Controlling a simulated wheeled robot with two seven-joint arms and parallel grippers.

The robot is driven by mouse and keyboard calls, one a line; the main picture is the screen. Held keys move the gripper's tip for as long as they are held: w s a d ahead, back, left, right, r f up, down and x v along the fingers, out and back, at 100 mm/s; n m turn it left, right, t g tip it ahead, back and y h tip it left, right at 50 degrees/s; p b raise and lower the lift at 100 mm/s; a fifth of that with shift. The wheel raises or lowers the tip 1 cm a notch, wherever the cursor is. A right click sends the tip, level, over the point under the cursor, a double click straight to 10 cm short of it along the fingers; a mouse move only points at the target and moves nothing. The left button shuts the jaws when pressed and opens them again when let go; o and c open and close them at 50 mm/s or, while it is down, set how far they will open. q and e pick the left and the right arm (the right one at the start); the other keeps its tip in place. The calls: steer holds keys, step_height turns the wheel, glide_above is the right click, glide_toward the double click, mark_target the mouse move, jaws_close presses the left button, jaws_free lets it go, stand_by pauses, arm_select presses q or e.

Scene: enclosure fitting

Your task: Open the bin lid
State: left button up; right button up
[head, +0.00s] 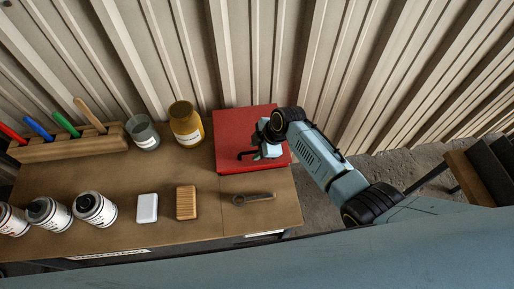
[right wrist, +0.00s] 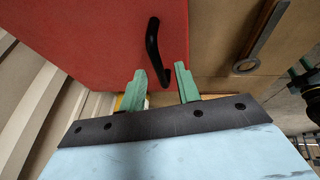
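The bin is a red box (head: 232,125) at the right end of the workbench, and its red lid looks closed. A black bar handle (right wrist: 153,48) stands on the red surface in the right wrist view; in the head view the handle (head: 246,155) shows near the lid's front left. My right gripper (head: 261,150) is over the lid, close to the handle. In the right wrist view its two green fingers (right wrist: 160,72) are apart, with the handle's near end showing between the tips; I cannot tell whether they touch it. My left gripper is not in view.
A wrench (head: 253,198) lies in front of the bin. A yellow jar (head: 186,125) and a grey cup (head: 143,133) stand left of it. A brush (head: 186,203), a white box (head: 147,208) and several cans (head: 95,208) line the front. A corrugated wall (head: 290,50) rises behind.

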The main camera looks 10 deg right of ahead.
jaws_close()
steer(key=w+r+g, duration=0.1)
steer(key=w+r, duration=0.7)
steer(key=r, duration=0.4)
steer(key=shift+d+r, duration=0.15)
steer(key=shift+r, duration=0.1)
stand_by(0.5)
